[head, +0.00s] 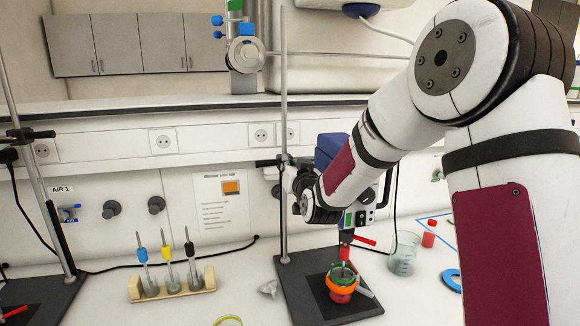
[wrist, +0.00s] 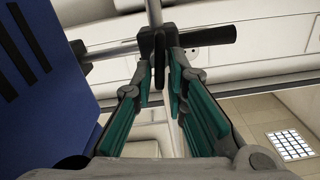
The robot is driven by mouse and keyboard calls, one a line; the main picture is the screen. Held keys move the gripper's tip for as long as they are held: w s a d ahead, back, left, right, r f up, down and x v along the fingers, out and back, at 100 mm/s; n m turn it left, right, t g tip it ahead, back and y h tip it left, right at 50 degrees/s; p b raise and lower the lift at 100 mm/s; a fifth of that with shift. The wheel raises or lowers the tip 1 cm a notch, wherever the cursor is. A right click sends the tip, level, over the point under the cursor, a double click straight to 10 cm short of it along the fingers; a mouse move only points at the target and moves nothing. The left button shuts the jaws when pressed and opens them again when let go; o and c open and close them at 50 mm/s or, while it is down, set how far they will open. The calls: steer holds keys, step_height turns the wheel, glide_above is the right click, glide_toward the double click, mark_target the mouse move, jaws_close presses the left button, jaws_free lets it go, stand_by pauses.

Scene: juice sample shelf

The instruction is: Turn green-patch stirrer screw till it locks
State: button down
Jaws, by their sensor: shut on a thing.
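The stirrer (head: 328,148) has a blue housing and stands at a rod in the head view, partly hidden by my arm. A green patch (head: 349,219) shows low on it. Its blue side also fills the left of the wrist view (wrist: 45,70). The black clamp (wrist: 205,38) crosses the metal rod. The dark screw handle (wrist: 159,72) hangs from the clamp, between my fingertips. My gripper (wrist: 166,78) is shut on this screw; its teal pads flank it. In the head view my wrist mostly hides the grip. The screw's turn angle cannot be told.
Below the stirrer, a red-orange vessel (head: 341,292) stands on the dark stand base (head: 300,292). A glass beaker (head: 403,254) is to its right. A wooden rack (head: 172,291) with several coloured stirring rods stands left. The table front between rack and base is mostly free.

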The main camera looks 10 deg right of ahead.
steer(key=shift+d+f+m+p, duration=0.25)
steer(key=shift+m+p, duration=0.3)
steer(key=shift+m, duration=2.1)
steer(key=shift+d+f+m+p, duration=0.2)
steer(key=shift+m+p, duration=0.35)
steer(key=shift+m, duration=2.15)
steer(key=shift+d+f+m+p, duration=0.2)
steer(key=shift+m+p, duration=0.35)
steer(key=shift+m, duration=2.1)
steer(key=shift+f, duration=0.1)
steer(key=c, duration=1.7)
jaws_free()
steer(key=shift+a, duration=0.1)
steer(key=s, duration=1.2)
